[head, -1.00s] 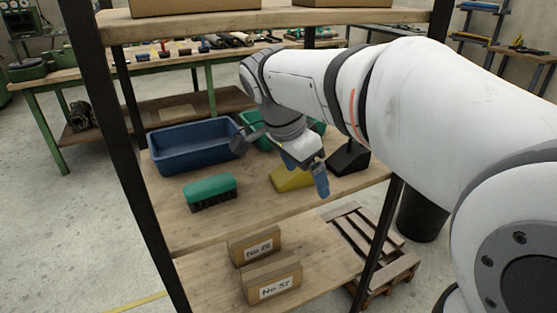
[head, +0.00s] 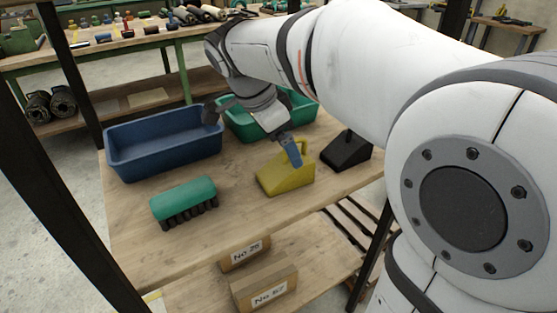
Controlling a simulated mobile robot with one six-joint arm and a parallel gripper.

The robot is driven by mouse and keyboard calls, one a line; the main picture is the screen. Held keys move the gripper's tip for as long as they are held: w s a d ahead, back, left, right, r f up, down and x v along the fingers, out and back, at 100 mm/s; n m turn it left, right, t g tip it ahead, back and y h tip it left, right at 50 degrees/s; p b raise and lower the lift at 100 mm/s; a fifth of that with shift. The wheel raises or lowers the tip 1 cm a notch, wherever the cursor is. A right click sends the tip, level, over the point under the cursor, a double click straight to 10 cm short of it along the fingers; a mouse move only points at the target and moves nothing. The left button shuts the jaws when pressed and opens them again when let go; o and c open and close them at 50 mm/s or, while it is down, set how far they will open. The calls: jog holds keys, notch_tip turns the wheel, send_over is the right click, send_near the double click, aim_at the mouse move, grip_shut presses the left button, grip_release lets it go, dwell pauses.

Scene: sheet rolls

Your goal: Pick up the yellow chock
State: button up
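The yellow chock (head: 284,180) is a wedge with a loop handle on top. It sits on the wooden shelf board, between the green brush and the black chock. My gripper (head: 290,155) reaches down to it, with a blue fingertip in front of the handle. Only one finger shows clearly, so I cannot tell whether the gripper is open or closed on the handle. The chock appears to rest on the board.
A blue bin (head: 165,143) and a green bin (head: 240,122) stand behind. A green brush (head: 183,199) lies left, a black chock (head: 346,152) right. Cardboard boxes (head: 266,287) sit on the lower shelf. A dark post (head: 80,170) stands at left. The board's front is clear.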

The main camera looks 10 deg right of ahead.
aim_at(286, 161)
jog(key=b+x, duration=0.1)
jog(key=x, duration=0.4)
jog(key=shift+a+f+b, duration=0.2)
jog(key=shift+b, duration=0.2)
jog(key=shift+c, duration=0.4)
jog(key=shift+r, duration=0.1)
jog(key=c, duration=1.2)
